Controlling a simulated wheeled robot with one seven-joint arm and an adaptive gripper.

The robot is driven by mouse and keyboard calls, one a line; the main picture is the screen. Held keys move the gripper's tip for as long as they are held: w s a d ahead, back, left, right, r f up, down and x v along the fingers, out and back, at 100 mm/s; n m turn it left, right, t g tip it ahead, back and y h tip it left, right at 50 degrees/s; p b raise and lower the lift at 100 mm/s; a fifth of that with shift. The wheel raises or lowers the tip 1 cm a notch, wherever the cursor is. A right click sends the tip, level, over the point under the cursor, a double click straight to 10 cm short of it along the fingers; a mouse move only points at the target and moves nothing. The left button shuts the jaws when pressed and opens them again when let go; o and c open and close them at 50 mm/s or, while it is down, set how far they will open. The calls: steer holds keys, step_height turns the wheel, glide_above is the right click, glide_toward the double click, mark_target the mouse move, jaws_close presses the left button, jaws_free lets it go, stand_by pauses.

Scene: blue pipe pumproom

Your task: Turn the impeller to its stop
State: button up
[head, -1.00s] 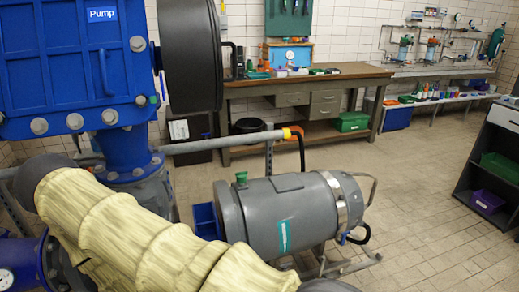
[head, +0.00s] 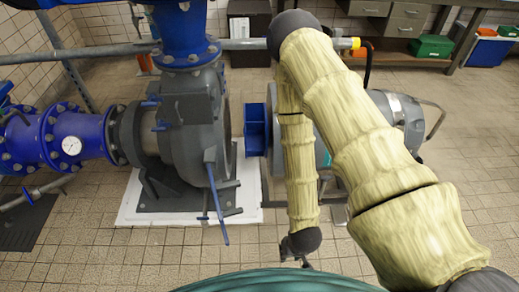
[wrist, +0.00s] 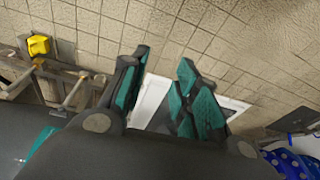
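The dark grey pump casing (head: 190,125) stands on a white plinth in the head view, with a blue flanged pipe on its left. A blue piece (head: 257,131) shows between the casing and the grey motor (head: 400,125); I cannot tell whether it is the impeller. No impeller shows clearly inside the casing. My arm covers much of the motor. My gripper (head: 304,262) hangs low in front of the motor, right of the casing, small and dark there. In the wrist view my gripper (wrist: 163,80) has its teal-padded fingers apart, with nothing between them.
A blue lever (head: 217,205) sticks out of the casing's front. A grey rail (head: 110,52) runs behind the pump. The white plinth (head: 247,190) edges the floor. A yellow-ended part (wrist: 38,45) shows in the wrist view. Tiled floor is open at front left.

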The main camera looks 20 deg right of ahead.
steer(key=w+a+f+m+t+b, duration=0.1)
steer(key=w+f+m+t+b, duration=0.1)
steer(key=w+f+b, duration=0.3)
steer(key=w+f+m+t+b, duration=0.1)
steer(key=w+f+t+b, duration=0.15)
steer(key=w, duration=0.55)
steer(key=m+t+h+b, duration=0.5)
steer(key=m+t+b, duration=0.85)
steer(key=b, duration=1.45)
glide_toward(253, 144)
steer(key=w+g+b, duration=0.1)
steer(key=w, duration=0.1)
steer(key=w+d+r+m+b, duration=0.1)
steer(key=w+b, duration=0.1)
steer(key=w, duration=0.1)
steer(key=w+d+m+g+b, duration=0.1)
steer(key=w, duration=0.2)
steer(key=shift+w+r+m+g, duration=0.1)
steer(key=shift+r+m+g, duration=0.1)
steer(key=shift+m+g, duration=0.1)
steer(key=shift+w+d+r+b, duration=0.15)
steer(key=shift+w+b, duration=0.25)
steer(key=shift+w, duration=0.3)
